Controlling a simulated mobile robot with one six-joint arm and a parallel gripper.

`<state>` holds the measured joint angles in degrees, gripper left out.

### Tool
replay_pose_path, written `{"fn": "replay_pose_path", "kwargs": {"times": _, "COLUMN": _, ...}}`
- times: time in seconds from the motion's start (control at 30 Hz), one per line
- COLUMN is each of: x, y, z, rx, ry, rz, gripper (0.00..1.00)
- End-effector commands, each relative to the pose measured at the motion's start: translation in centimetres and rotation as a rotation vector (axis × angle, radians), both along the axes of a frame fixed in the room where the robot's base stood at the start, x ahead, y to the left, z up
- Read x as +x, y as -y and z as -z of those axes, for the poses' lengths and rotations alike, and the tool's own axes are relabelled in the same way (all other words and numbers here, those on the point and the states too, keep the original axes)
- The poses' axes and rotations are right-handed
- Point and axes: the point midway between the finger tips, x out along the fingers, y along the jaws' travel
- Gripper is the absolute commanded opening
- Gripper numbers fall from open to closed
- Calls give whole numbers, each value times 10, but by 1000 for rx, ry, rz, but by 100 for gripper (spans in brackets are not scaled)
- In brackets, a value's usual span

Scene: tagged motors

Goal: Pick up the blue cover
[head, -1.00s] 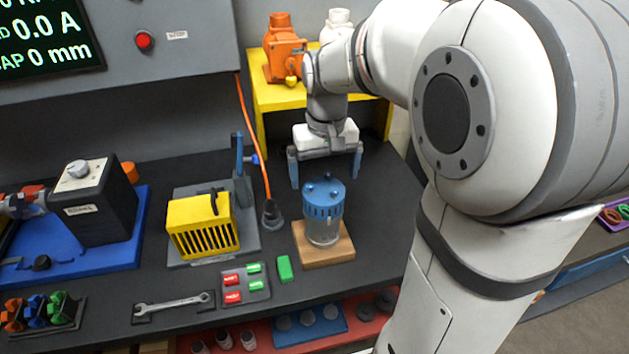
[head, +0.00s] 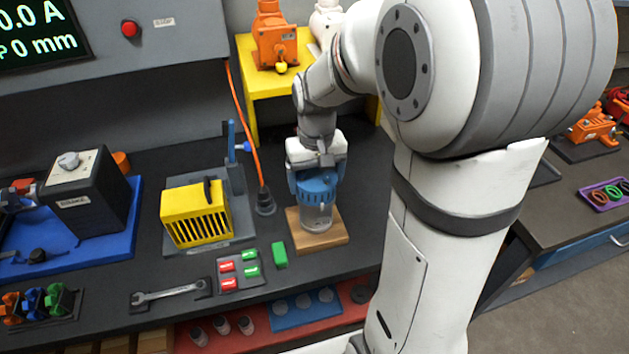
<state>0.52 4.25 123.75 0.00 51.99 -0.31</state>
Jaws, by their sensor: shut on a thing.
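The blue cover (head: 317,190) is a round ribbed cap. It sits on top of a clear cylinder (head: 318,217) that stands upright on a wooden block (head: 327,236). My gripper (head: 317,180) points down over the cover, with a finger on either side, and is shut on it. The cover's top is partly hidden by my gripper.
A yellow slotted box (head: 195,214) on a grey base is to the left. A yellow stand (head: 262,106) with an orange motor (head: 273,42) is behind. A green block (head: 280,255) lies in front.

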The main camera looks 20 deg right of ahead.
Motion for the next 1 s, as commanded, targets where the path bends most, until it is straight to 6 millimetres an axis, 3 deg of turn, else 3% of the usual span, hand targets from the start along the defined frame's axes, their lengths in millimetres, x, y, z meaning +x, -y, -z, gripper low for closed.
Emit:
{"fn": "replay_pose_path", "kwargs": {"times": 0.3, "x": 0, "y": 0, "z": -1, "rx": 0, "ry": 1, "rz": -1, "gripper": 50}}
{"fn": "replay_pose_path", "kwargs": {"times": 0.57, "x": 1, "y": 0, "z": -4, "rx": 0, "ry": 2, "rz": -1, "gripper": 50}}
{"fn": "replay_pose_path", "kwargs": {"times": 1.0, "x": 1, "y": -1, "z": -82, "rx": 0, "ry": 5, "rz": -2, "gripper": 50}}
